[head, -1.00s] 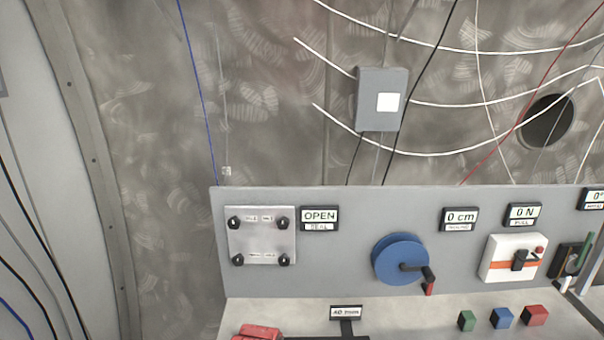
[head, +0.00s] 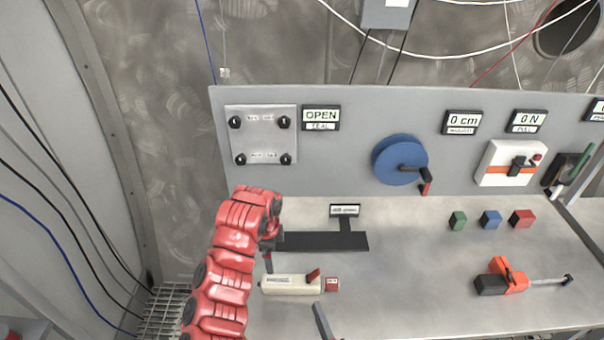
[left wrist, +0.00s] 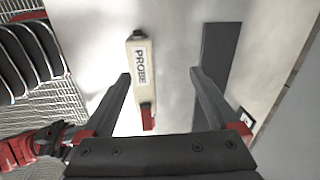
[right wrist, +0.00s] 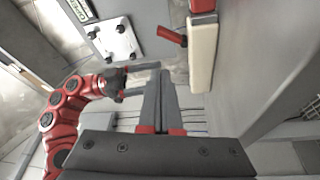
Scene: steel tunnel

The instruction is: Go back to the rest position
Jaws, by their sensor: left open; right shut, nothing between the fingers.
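My left arm (head: 225,265) is red and comes up from the bottom of the head view, left of the middle. Its gripper is mostly hidden there, over the bench. In the left wrist view my left gripper (left wrist: 160,73) is open and empty, its fingers spread above the bench near the cream probe (left wrist: 140,65). My right gripper (head: 319,310) shows only as a dark finger at the bottom of the head view, just below the probe (head: 290,285). In the right wrist view the right gripper (right wrist: 158,76) is shut and empty, with my left gripper close by.
Small green, blue and red blocks (head: 521,219) and an orange-black tool (head: 507,279) are on the right. The back panel (head: 340,165) carries a bolted plate and a blue wheel (head: 397,160). The bench's middle is clear.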

